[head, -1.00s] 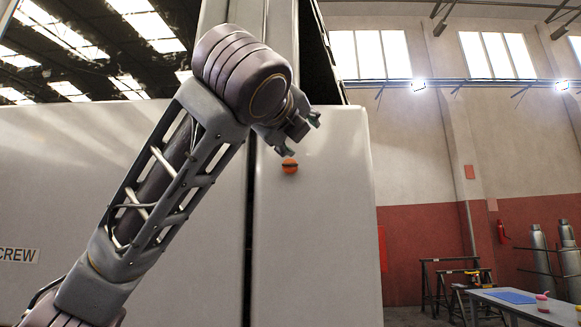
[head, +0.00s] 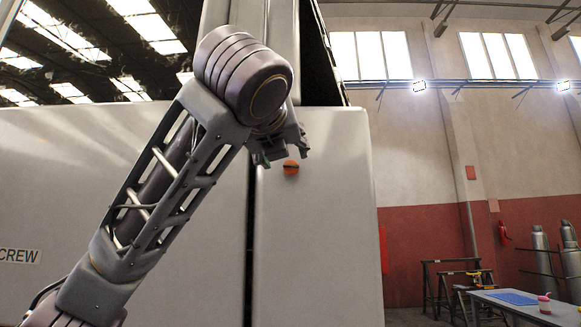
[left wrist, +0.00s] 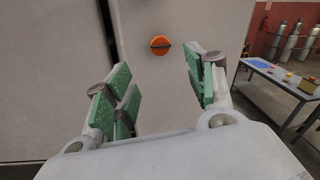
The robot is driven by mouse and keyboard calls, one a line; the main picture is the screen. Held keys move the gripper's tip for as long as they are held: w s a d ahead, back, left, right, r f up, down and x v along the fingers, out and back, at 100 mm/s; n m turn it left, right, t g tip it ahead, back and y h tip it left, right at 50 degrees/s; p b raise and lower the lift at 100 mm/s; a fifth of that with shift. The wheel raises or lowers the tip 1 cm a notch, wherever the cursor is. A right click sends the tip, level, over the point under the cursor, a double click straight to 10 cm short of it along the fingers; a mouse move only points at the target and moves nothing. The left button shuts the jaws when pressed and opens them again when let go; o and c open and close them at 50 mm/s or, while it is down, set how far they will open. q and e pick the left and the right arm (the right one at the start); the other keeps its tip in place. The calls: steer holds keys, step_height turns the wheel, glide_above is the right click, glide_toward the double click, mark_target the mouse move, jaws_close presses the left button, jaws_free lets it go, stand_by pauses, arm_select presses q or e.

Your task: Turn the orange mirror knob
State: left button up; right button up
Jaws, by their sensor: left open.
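The orange mirror knob (head: 291,167) is a small round knob with a dark slot, set on the pale grey panel (head: 318,230). In the left wrist view the knob (left wrist: 160,45) is ahead of the jaws, between the two fingers and a little beyond their tips, and the slot looks close to level. My left gripper (head: 283,155) is open and empty, just above and left of the knob in the head view. Its green-padded fingers (left wrist: 160,80) are spread wide in the left wrist view and appear apart from the knob. My right gripper is not in view.
A dark vertical gap (head: 251,220) runs between the panels left of the knob. A table (head: 520,305) with a blue mat (head: 512,297) and a pink-lidded container (head: 544,304) stands at lower right. Gas cylinders (head: 541,250) stand behind it.

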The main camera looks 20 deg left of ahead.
mark_target(291, 167)
arm_select(q)
steer(key=shift+w, duration=0.15)
steer(key=w+p, duration=0.1)
steer(key=w, duration=0.3)
steer(key=w+a+p, duration=0.1)
steer(key=w, duration=0.4)
steer(key=w+a+p, duration=0.1)
steer(key=w+p, duration=0.1)
steer(key=w, duration=0.2)
steer(key=shift+w+a, duration=0.15)
steer(key=c, duration=1)
